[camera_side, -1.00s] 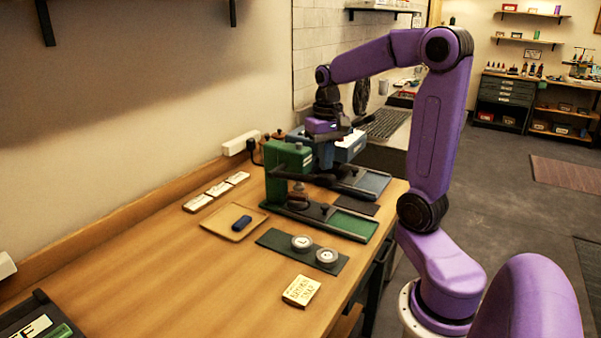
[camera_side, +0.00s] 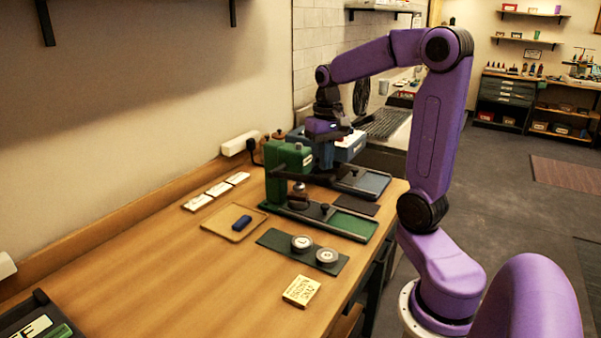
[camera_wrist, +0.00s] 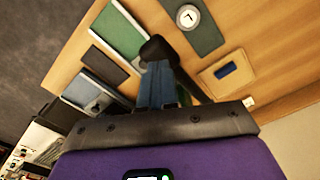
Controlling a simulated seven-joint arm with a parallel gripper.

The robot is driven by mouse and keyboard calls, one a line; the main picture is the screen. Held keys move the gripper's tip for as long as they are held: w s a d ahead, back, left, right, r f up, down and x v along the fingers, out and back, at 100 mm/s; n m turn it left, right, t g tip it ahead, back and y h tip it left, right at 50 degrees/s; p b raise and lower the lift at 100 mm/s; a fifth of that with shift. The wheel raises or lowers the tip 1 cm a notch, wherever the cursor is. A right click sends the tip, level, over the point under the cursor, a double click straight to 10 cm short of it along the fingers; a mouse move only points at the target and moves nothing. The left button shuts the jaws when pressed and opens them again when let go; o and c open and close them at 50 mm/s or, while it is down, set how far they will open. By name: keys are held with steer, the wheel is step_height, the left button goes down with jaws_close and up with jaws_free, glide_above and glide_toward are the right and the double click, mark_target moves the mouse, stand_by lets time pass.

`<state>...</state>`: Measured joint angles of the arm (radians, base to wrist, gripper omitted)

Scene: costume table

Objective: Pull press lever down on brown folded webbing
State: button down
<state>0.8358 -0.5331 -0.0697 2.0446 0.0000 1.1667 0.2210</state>
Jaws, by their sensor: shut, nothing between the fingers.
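A green press (camera_side: 290,160) stands on the bench, with a dark lever (camera_side: 312,179) reaching out low from its side. In the wrist view a black knob (camera_wrist: 156,48) sits just beyond my fingertips. My gripper (camera_side: 325,163) is shut and empty, pointing down beside the green press, between it and the blue press. In the wrist view my gripper (camera_wrist: 156,68) has its fingers together, close behind the knob; I cannot tell if they touch it.
A blue press (camera_side: 350,147) stands just behind. White labels (camera_side: 218,189) line the wall side.

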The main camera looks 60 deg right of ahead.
mark_target(325, 176)
steer(key=shift+f, duration=0.15)
steer(key=shift+s+f, duration=0.1)
steer(key=shift+f, duration=2.3)
steer(key=shift+f, duration=1.35)
steer(key=shift+w+f, duration=0.3)
steer(key=shift+f, duration=0.4)
steer(key=shift+w+f, duration=0.25)
steer(key=shift+f, duration=0.4)
steer(key=shift+w+f, duration=0.15)
steer(key=shift+f, duration=0.15)
